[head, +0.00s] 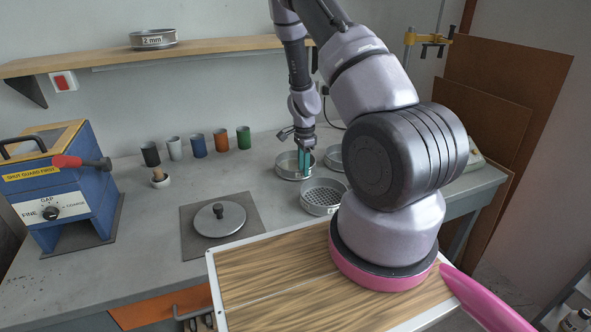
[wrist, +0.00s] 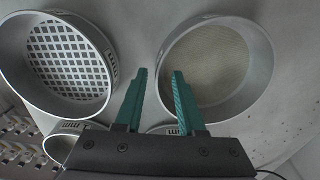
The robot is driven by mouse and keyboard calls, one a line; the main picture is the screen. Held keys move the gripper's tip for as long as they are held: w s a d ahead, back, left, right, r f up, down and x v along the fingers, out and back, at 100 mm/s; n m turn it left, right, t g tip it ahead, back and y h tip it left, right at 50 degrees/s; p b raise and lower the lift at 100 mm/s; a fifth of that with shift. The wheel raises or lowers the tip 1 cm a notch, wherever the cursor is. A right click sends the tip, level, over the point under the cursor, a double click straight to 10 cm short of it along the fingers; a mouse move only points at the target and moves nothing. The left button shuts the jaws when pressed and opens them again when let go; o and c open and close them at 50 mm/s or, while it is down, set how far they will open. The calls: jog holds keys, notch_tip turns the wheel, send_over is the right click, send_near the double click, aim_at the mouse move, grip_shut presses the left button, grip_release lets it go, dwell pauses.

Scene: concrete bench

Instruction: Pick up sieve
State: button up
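A round metal sieve (head: 283,173) with a fine mesh stands on the bench; in the wrist view it is the sieve at right (wrist: 262,50). A coarse-mesh sieve (head: 322,208) stands nearer me, and shows at left in the wrist view (wrist: 62,62). Another sieve (head: 333,158) is partly hidden behind my arm. My gripper (head: 304,161) points down at the right side of the fine-mesh sieve. Its teal fingers (wrist: 158,73) are apart, with the sieve's near wall showing between and behind them. I cannot tell whether they touch it.
A 2 mm sieve (head: 153,39) sits on the wall shelf (head: 215,46). Bench between cups and sieves is clear.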

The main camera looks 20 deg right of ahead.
jog(key=shift+f, duration=0.8)
grip_shut()
dwell(0.8)
